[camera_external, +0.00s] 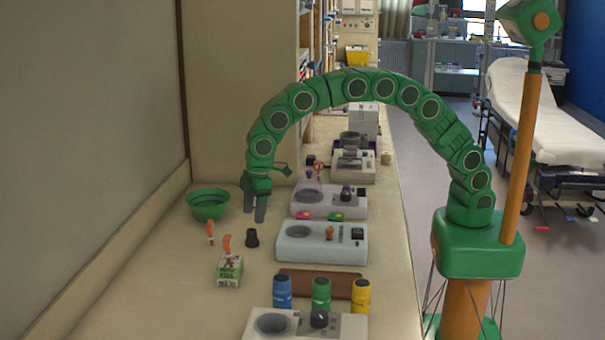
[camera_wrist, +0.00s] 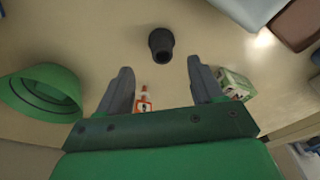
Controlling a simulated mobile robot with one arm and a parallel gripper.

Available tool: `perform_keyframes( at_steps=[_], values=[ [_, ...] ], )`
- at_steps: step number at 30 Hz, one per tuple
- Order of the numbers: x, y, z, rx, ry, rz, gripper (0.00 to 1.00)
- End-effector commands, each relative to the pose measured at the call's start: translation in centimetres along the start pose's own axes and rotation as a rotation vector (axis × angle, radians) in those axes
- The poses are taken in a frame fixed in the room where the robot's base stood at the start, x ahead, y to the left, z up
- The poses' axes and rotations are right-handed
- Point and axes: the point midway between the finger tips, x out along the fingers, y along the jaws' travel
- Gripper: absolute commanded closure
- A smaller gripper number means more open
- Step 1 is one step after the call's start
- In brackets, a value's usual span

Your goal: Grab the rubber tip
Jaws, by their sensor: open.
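The rubber tip, a small black hollow cylinder that flares at one end, stands on the counter (camera_external: 252,238) in the external view. In the wrist view the rubber tip (camera_wrist: 161,43) is just beyond the fingertips, roughly centred between them. My gripper (camera_external: 255,212) points down above the counter, behind the rubber tip as seen from the external camera. In the wrist view my gripper (camera_wrist: 160,68) has its two grey fingers wide apart with nothing held between them. The fingers do not appear to touch the rubber tip.
A green bowl (camera_external: 208,206) stands left of my gripper. A small orange-and-white bottle (camera_external: 210,232) and a green-and-white box (camera_external: 229,271) are near the rubber tip. A pale blue device (camera_external: 322,254) stands to its right. Bare counter surrounds the tip.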

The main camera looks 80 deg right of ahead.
Motion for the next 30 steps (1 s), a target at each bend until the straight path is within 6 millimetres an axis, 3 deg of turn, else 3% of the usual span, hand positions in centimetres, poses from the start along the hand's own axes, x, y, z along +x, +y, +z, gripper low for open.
perform_keyframes(
  at_steps=[10, 19, 27, 30],
  values=[
    [2.7, -0.1, 0.0, 0.0, -0.004, -0.001, 0.34],
    [6.5, -0.3, -0.2, 0.001, -0.005, -0.002, 0.34],
    [6.8, -0.3, -0.2, 0.001, -0.003, -0.001, 0.34],
    [6.8, -0.3, -0.2, 0.001, -0.003, -0.001, 0.48]
  ],
)
